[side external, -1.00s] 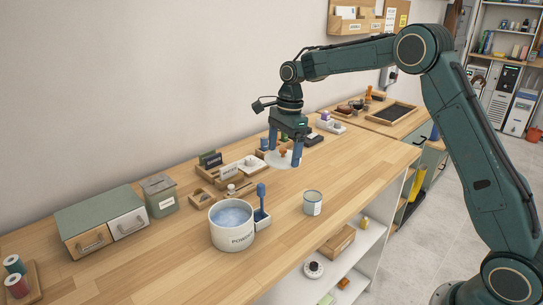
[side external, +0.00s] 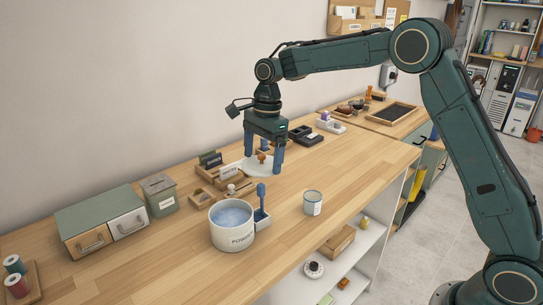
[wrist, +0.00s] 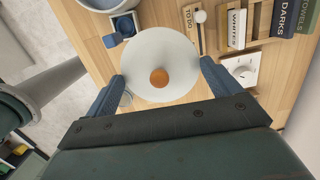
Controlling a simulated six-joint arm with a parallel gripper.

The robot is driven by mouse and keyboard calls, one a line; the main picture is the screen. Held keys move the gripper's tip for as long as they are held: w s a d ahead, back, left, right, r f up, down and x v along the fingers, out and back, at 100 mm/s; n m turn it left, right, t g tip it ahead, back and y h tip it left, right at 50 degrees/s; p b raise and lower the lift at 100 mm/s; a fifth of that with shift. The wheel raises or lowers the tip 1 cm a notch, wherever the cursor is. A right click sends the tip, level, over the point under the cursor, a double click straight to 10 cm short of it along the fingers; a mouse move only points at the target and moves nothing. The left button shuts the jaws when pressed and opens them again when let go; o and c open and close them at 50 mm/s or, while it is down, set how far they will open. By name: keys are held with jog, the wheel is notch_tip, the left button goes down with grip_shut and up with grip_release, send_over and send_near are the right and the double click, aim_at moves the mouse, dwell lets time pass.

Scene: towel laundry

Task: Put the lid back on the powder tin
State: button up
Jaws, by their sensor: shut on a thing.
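The powder tin (side external: 232,240) is a wide white tub marked POWDER, standing open on the bench with pale blue powder inside. Its rim (wrist: 140,5) shows at the top of the wrist view. The lid is a white disc (side external: 250,171) with an orange-brown knob. It also shows in the wrist view (wrist: 160,45), roughly level. My gripper (side external: 264,165) is shut on the lid, with one blue finger at each side of its edge. It holds the lid beyond and to the right of the tin, apart from it, seemingly above the bench.
A blue scoop or brush in a small holder (side external: 262,217) stands right against the tin's right side. A small grey tin (side external: 313,203) stands farther right. Wooden label trays (side external: 207,197) lie behind the tin. A lidded box (side external: 159,196) stands left. The front bench is clear.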

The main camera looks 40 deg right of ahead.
jog(key=s+a+r+n, duration=0.1)
jog(key=s+a, duration=0.1)
jog(key=a, duration=0.4)
jog(key=s+a+r+n, duration=0.1)
jog(key=s+a+n, duration=0.1)
jog(key=a, duration=0.5)
jog(key=shift+s+a+r, duration=0.25)
jog(key=shift+r, duration=0.1)
jog(key=shift+f, duration=0.2)
notch_tip(320, 180, down, 6)
jog(key=shift+f, duration=0.15)
dwell(2.3)
jog(key=o, duration=0.7)
jog(key=shift+o, duration=0.2)
notch_tip(320, 180, up, 7)
dwell(1.3)
